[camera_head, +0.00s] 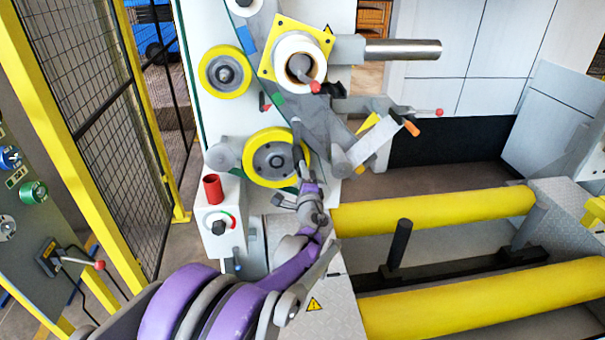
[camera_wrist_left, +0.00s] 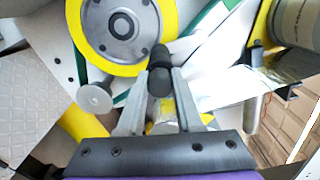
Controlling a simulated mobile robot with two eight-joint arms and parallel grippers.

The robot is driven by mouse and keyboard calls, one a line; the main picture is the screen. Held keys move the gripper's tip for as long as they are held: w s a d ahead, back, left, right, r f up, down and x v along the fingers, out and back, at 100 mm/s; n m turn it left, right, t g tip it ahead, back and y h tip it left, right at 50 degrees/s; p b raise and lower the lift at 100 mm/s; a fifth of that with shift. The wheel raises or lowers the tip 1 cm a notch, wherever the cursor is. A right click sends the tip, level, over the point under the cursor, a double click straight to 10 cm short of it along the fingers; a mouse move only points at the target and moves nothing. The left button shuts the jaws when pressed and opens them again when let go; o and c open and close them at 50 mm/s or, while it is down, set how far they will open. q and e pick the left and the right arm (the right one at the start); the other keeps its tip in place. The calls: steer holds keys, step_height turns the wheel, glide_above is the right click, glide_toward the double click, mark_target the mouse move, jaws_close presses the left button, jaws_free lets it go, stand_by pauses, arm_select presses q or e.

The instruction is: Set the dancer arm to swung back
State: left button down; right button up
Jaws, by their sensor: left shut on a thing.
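My left gripper (camera_head: 302,168) reaches up from below to the lower yellow-rimmed wheel (camera_head: 262,160) on the white machine panel. In the left wrist view, my left gripper (camera_wrist_left: 160,88) is shut on a dark rounded knob (camera_wrist_left: 159,60) just in front of that wheel (camera_wrist_left: 120,28). The knob appears to be the dancer arm's grip; how it joins the arm behind is partly hidden by my fingers. A dark grey link runs upward by the wheel's right side in the head view. My right gripper is not in view.
An upper yellow-rimmed wheel (camera_head: 226,72) and a spindle with a yellow square plate (camera_head: 296,46) stand above. A control box (camera_head: 217,222) with a red cup (camera_head: 212,188) is left of my gripper. Yellow rollers (camera_head: 435,212) lie right; a mesh fence (camera_head: 80,75) stands left.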

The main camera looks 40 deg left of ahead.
arm_select(q)
steer(key=c, duration=0.6)
jaws_free()
steer(key=shift+s+d, duration=0.1)
steer(key=v, duration=1)
steer(key=shift+s+d, duration=0.2)
steer(key=s+d+f+n+g+h, duration=0.1)
steer(key=s+d+f+n+h, duration=0.1)
steer(key=s+d, duration=0.1)
steer(key=s+d+f+n+g+h+p, duration=0.1)
steer(key=s+d+f+n+g+h, duration=0.1)
steer(key=s+d+f+n, duration=0.1)
steer(key=s+d+f+n+g+h, duration=0.1)
steer(key=s+d+f+n+h, duration=0.1)
steer(key=s+d, duration=0.2)
steer(key=shift+s+d+f+p, duration=0.2)
steer(key=shift+d+f+p, duration=0.05)
steer(key=shift+p, duration=0.1)
steer(key=s+d+f+n+h, duration=0.1)
steer(key=s+d+h, duration=0.1)
steer(key=d, duration=0.3)
steer(key=s+d+f+n+g+h+p, duration=0.1)
steer(key=s+d+f+h, duration=0.1)
steer(key=d, duration=0.3)
steer(key=s+d+f+n+g+h, duration=0.1)
steer(key=s+d+f+h, duration=0.1)
steer(key=s+d+h, duration=0.2)
steer(key=shift+d, duration=0.8)
